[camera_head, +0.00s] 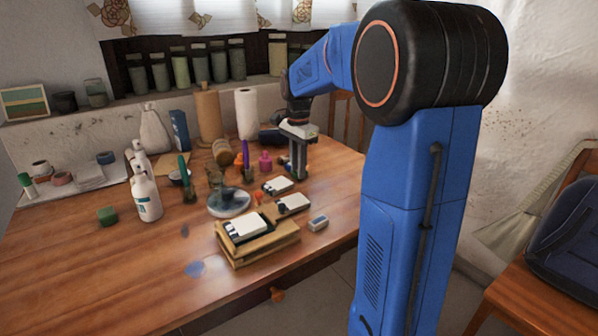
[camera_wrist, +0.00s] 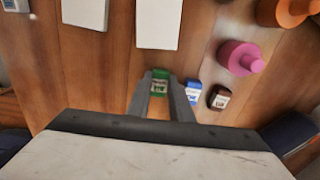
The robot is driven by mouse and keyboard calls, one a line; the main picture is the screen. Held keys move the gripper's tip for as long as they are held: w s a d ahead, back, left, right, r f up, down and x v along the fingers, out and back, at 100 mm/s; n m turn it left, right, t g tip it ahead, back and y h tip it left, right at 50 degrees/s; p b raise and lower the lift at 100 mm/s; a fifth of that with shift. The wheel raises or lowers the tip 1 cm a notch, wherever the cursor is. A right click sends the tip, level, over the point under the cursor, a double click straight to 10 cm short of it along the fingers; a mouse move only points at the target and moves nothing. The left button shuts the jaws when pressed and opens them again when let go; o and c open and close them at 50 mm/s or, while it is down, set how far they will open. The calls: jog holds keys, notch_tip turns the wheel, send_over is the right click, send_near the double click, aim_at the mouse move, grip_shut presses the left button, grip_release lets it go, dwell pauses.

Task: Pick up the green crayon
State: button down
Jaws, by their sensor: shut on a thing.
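In the wrist view my gripper (camera_wrist: 162,100) is over the wooden table with its two grey fingers close together. A small green piece with a printed label, the green crayon (camera_wrist: 160,78), shows between the fingertips, and the fingers are shut on it. In the head view my gripper (camera_head: 298,174) points down at the table's right part, beside the white-topped blocks. The crayon cannot be made out there. I cannot tell whether it touches the table.
A blue crayon (camera_wrist: 193,90) and a dark brown one (camera_wrist: 219,97) lie just right of my fingers. A pink bottle (camera_wrist: 239,57) and an orange object (camera_wrist: 285,10) stand farther right. A wooden box (camera_head: 258,244) and a white bottle (camera_head: 146,190) are on the table. The table's front left is mostly clear.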

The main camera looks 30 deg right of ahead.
notch_tip(320, 180, up, 10)
dwell(0.5)
jog(key=c, duration=2.4)
grip_release()
jog(key=shift+c, duration=0.5)
